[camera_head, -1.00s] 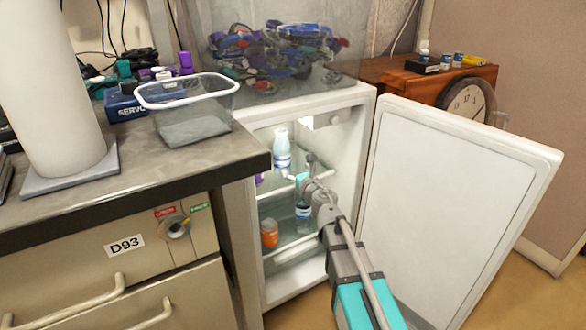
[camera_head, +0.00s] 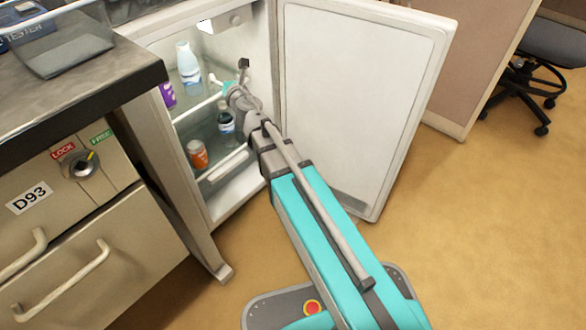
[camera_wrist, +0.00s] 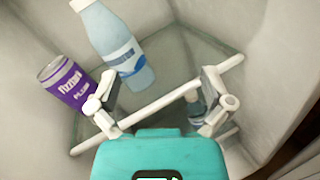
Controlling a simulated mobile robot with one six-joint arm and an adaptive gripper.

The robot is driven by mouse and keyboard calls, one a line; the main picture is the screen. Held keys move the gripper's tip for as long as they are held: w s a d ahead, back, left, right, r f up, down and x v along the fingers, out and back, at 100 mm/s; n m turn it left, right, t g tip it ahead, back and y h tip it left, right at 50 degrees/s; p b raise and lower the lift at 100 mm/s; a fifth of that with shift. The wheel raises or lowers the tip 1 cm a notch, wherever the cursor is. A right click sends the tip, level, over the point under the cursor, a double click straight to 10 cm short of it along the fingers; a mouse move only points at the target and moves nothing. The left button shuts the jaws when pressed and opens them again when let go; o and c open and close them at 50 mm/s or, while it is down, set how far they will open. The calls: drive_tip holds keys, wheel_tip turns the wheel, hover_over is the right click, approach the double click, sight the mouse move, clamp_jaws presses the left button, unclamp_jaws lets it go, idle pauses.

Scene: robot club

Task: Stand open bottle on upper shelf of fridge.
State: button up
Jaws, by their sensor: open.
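A pale bottle with a blue label (camera_head: 188,70) stands upright on the upper shelf of the open fridge (camera_head: 178,160), near the back.
A purple can (camera_wrist: 68,86) stands left of the bottle on the upper shelf. A clear bottle with a dark cap (camera_head: 226,125) and an orange container (camera_head: 198,154) are on the lower shelf. The fridge door (camera_head: 355,100) stands open to the right; the counter (camera_head: 70,95) is left.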

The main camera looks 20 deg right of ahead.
drive_tip(key=s+d+f+m+g+h, duration=0.4)
drive_tip(key=d+f+m+h, duration=0.1)
drive_tip(key=d+m, duration=0.5)
drive_tip(key=s+d+f+m+g+h, duration=0.4)
drive_tip(key=d+m, duration=0.3)
drive_tip(key=m, duration=0.5)
drive_tip(key=s+f+m+g+y, duration=0.1)
drive_tip(key=s+f+m+g, duration=0.2)
drive_tip(key=s, duration=0.3)
drive_tip(key=s+a+f+m+g+y, duration=0.1)
drive_tip(key=s+f+m+g+y, duration=0.1)
drive_tip(key=s+m, duration=0.3)
drive_tip(key=s+a+f+m+g+y, duration=0.1)
drive_tip(key=s+f+m+g, duration=0.3)
drive_tip(key=s, duration=0.3)
drive_tip(key=shift+s+f+m+y, duration=0.3)
drive_tip(key=shift+s+f+m, duration=0.1)
drive_tip(key=shift+r, duration=0.1)
wheel_tip(320, 180, up, 11)
drive_tip(key=p, duration=1.1)
